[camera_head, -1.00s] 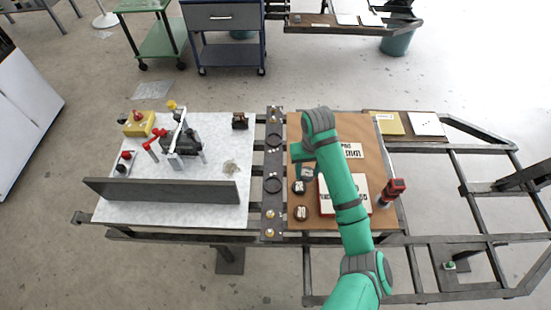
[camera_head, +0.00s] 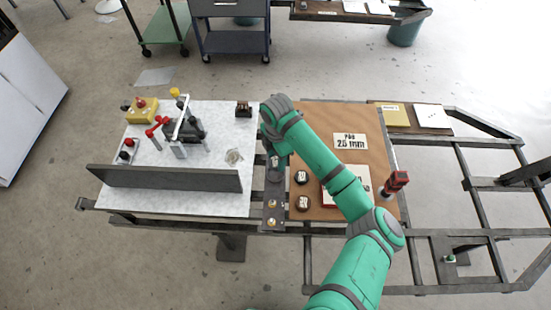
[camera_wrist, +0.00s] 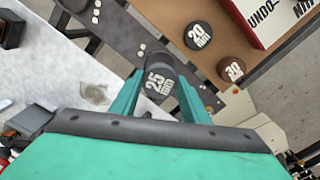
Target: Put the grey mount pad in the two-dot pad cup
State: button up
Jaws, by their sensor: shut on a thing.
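A grey round mount pad (camera_wrist: 158,84) marked 25 mm is between the two fingers of my gripper (camera_wrist: 157,102) in the wrist view. My gripper is shut on it, with the label facing the camera. The pad is over the dark strip (camera_wrist: 118,30); I cannot tell whether it is above the cup or touching it. Two white dots (camera_wrist: 141,50) mark the strip beside the pad, and the two-dot cup there is mostly hidden behind the pad. In the head view my gripper (camera_head: 276,163) is over the middle of the strip (camera_head: 270,192).
A dark 20 mm pad (camera_wrist: 198,35) and a brown 30 mm pad (camera_wrist: 231,69) lie on the brown board to the right of the strip. A grey bar (camera_head: 165,179) stands on the left table.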

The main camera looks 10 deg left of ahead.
aim_at(275, 161)
jog(key=shift+s+a+f+n, duration=0.1)
jog(key=shift+f+n, duration=0.05)
jog(key=shift+n, duration=0.25)
jog(key=shift+f, duration=3.3)
jog(key=shift+a+f, duration=0.1)
jog(key=shift+f, duration=0.1)
jog(key=o, duration=1.2)
jog(key=shift+o, duration=0.2)
jog(key=shift+r, duration=0.1)
notch_tip(275, 161, up, 11)
jog(key=shift+f, duration=0.15)
